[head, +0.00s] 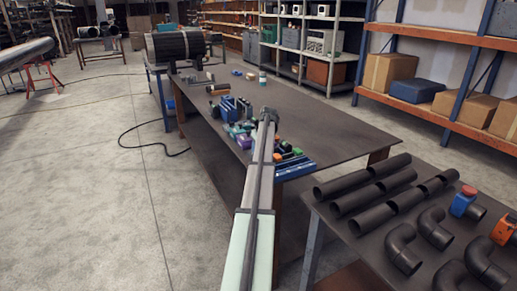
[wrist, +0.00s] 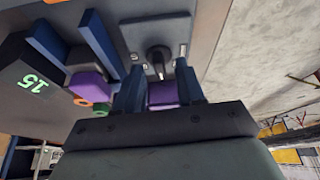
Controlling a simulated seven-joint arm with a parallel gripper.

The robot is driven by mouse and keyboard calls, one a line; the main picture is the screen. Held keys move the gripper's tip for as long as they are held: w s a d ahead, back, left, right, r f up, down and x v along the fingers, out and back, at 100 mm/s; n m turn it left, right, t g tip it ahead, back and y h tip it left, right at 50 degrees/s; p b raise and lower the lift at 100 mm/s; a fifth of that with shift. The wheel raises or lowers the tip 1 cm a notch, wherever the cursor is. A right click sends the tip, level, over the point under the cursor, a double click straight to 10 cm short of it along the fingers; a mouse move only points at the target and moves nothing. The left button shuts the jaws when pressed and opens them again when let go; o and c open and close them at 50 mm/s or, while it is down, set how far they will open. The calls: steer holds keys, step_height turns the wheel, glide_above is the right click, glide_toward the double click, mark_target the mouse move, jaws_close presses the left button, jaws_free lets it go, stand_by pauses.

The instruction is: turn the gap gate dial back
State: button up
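In the wrist view a black dial (wrist: 158,60) with a rounded knob sits on a dark grey plate (wrist: 156,30). My gripper (wrist: 157,78) points at it, with its two dark blue fingers spread to either side. The fingertips are close to the dial; I cannot tell whether they touch it. A purple block (wrist: 163,94) shows between the fingers, nearer the palm; I cannot tell whether it touches them. In the head view my gripper (head: 267,114) is over the workbench (head: 335,125), and my arm hides the dial.
Black pipes (head: 362,187) and elbows (head: 400,248) lie on the near right table. The workbench's right part is bare.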

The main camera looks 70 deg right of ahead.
steer(key=v, duration=1.3)
steer(key=shift+a+r, duration=0.1)
